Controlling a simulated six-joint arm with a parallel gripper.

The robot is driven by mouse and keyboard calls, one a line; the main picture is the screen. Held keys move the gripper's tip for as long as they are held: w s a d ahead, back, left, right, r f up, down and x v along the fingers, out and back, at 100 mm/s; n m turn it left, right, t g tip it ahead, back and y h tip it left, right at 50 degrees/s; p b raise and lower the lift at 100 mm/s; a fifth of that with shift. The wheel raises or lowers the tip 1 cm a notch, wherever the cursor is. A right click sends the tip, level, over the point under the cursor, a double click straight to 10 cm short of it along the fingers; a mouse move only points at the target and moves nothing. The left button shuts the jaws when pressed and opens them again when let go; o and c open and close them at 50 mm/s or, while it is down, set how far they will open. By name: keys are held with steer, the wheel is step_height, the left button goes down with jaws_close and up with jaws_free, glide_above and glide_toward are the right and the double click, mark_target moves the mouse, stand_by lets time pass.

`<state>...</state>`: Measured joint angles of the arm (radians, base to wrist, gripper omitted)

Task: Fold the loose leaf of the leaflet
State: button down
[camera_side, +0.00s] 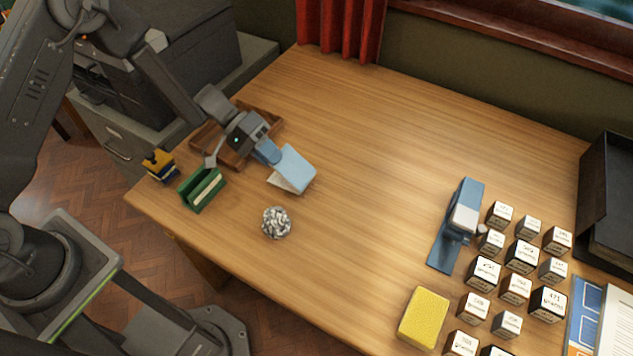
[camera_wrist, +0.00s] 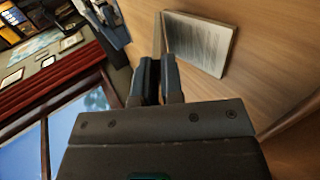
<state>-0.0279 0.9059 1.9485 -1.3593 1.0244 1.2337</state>
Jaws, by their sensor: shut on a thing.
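The leaflet (camera_side: 298,168) has a pale blue outside and lies near the left part of the wooden desk. One leaf is raised at an angle from the leaf below, with a white inner page showing at its lower left edge. In the wrist view the printed page (camera_wrist: 200,42) lies on the desk, and the raised leaf (camera_wrist: 158,36) shows nearly edge-on. My gripper (camera_side: 272,157), with blue fingers, is shut on the raised leaf at its upper left edge. The fingers also show in the wrist view (camera_wrist: 160,78); they hide the gripped edge.
A wooden tray (camera_side: 208,138) sits behind and left of my gripper. A green holder (camera_side: 201,188) and a crumpled ball (camera_side: 276,222) are nearby. A blue stapler-like device (camera_side: 458,225), several labelled blocks (camera_side: 484,272) and a yellow sponge (camera_side: 424,318) stand right. The desk middle is clear.

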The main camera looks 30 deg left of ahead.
steer(key=shift+a+f+h, duration=0.65)
steer(key=shift+a+h, duration=0.05)
steer(key=shift+h, duration=0.3)
steer(key=shift+a+f+h, duration=0.2)
steer(key=shift+f+h, duration=0.2)
steer(key=c, duration=1.3)
jaws_free()
steer(key=shift+v, duration=3.05)
